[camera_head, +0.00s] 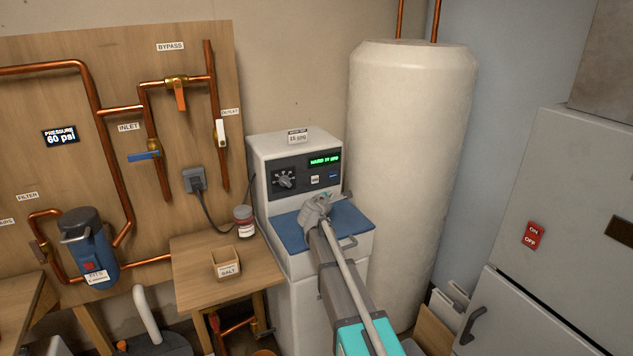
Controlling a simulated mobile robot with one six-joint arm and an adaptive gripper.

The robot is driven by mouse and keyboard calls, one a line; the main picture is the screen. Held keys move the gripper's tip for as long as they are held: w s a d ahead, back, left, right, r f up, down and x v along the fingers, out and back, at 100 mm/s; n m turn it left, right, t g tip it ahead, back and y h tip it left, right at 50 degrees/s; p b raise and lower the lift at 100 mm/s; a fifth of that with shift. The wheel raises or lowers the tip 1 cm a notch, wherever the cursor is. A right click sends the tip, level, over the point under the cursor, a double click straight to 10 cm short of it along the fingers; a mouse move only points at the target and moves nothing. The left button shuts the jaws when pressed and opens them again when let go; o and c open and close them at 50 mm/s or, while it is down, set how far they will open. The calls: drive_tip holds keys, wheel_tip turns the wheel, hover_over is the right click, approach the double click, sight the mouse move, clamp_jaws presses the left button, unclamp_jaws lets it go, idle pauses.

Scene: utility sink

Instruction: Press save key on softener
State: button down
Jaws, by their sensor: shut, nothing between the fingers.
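The softener (262,157) is a white cabinet with a blue lid (290,232) and a dark control panel on its upper front. The panel has a round dial (285,179) at left and a green lit display (324,159) that seems to read "HARD 19 GPG". Below the display are a pale key (315,180) and a blue key (333,177); their labels are too small to read, so I cannot tell which is the save key. My gripper (345,196) is shut and empty, just below and right of the keys, apparently over the lid. Its contact with anything is unclear.
A tall white tank (412,150) stands close on the right. Copper pipes and valves cover the board behind. A grey cabinet (570,200) stands far right.

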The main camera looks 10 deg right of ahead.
sight(318, 181)
drive_tip(key=shift+w+a, duration=0.4)
drive_tip(key=shift+w, duration=0.9)
drive_tip(key=shift+w+a, duration=0.45)
drive_tip(key=shift+w, duration=0.9)
drive_tip(key=shift+w+a, duration=0.4)
drive_tip(key=shift+w, duration=0.9)
drive_tip(key=shift+w+a, duration=0.1)
drive_tip(key=shift+w, duration=0.1)
drive_tip(key=shift+w+a, duration=0.25)
drive_tip(key=shift+w, duration=0.45)
drive_tip(key=shift+s, duration=0.15)
drive_tip(key=shift+s+d, duration=0.25)
drive_tip(key=shift+s, duration=0.35)
drive_tip(key=shift+s, duration=0.1)
drive_tip(key=shift+s+d, duration=0.25)
drive_tip(key=shift+s, duration=0.5)
drive_tip(key=shift+s+d, duration=0.25)
drive_tip(key=shift+s, duration=0.55)
drive_tip(key=shift+s+d, duration=0.25)
drive_tip(key=shift+s, duration=0.5)
